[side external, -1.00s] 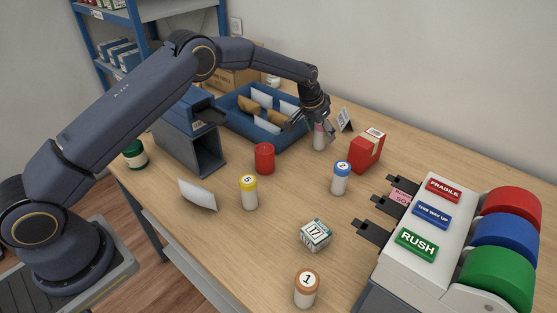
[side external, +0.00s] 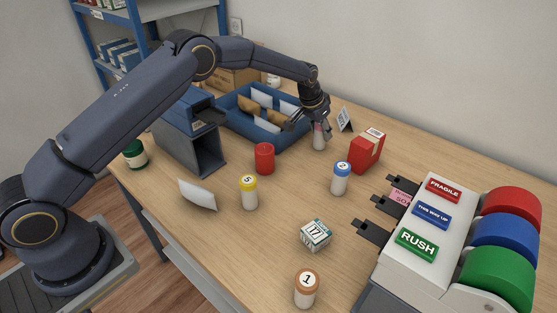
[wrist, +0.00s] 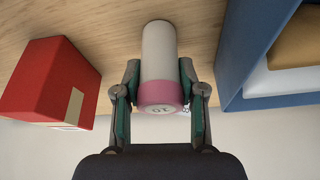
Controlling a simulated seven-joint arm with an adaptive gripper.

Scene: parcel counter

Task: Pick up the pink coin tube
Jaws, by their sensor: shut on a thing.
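The pink coin tube (wrist: 159,60) has a white body and a pink cap with a number on it, and stands upright on the counter. In the side view the tube (side external: 319,141) shows at the back, between the blue tray and the red box, its cap mostly hidden by my fingers. My gripper (wrist: 160,95) is shut on the tube, with one finger on each side near the cap. In the side view my gripper (side external: 318,122) reaches down over it from above.
A red box (side external: 366,151) stands close to the right of the tube. A blue tray (side external: 235,122) with envelopes is at its left, and a small sign (side external: 345,119) is behind. A blue-capped tube (side external: 341,178) and a red cylinder (side external: 264,158) stand nearer the front.

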